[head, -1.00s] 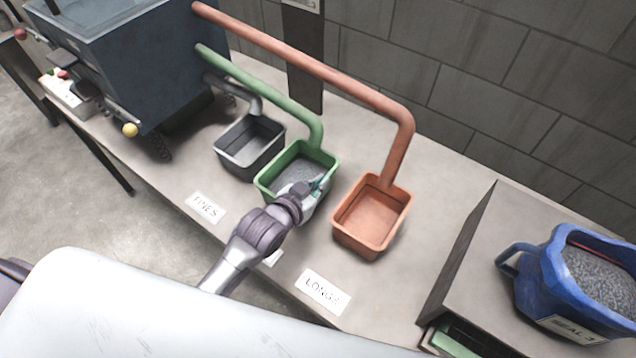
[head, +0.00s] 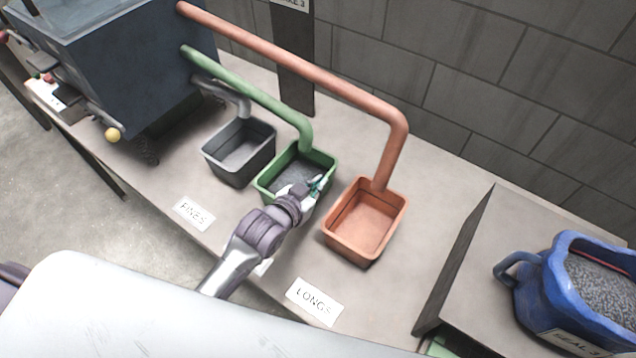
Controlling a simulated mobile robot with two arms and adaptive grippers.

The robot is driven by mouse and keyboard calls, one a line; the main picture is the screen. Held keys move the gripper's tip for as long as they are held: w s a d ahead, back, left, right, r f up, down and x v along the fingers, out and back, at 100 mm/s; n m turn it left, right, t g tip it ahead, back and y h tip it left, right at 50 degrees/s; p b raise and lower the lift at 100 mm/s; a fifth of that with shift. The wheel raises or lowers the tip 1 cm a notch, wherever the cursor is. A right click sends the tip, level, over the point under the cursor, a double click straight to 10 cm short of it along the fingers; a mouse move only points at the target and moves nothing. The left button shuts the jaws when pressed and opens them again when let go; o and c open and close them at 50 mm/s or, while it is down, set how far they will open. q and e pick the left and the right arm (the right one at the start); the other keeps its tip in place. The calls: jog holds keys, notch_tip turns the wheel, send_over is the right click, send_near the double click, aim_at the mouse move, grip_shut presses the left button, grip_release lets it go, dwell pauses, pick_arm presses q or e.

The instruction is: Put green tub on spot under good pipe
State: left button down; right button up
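The green tub (head: 268,178) stands on the bench under the mouth of the green pipe (head: 262,97), with grey grains inside. My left gripper (head: 318,186) is at the tub's right rim, near its front corner. The gripper and wrist cover part of the tub, and I cannot tell whether the fingers are closed on the rim. The grey tub (head: 239,151) stands left of it under the grey pipe (head: 226,90). The orange tub (head: 364,222) stands right of it under the orange pipe (head: 330,79); it looks empty. My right gripper is not in view.
Label cards reading FINES (head: 194,214) and LONGS (head: 314,302) lie at the bench's front edge; my arm hides the card between them. A blue jug (head: 562,293) of grey grains stands on a raised grey box (head: 470,262) at right. A dark machine (head: 130,65) is at back left.

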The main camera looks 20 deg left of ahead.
pick_arm(q)
jog(key=shift+w+r, duration=0.1)
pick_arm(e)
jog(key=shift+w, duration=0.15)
pick_arm(q)
jog(key=c, duration=1.2)
grip_release()
jog(key=shift+c, duration=0.2)
jog(key=v, duration=1.2)
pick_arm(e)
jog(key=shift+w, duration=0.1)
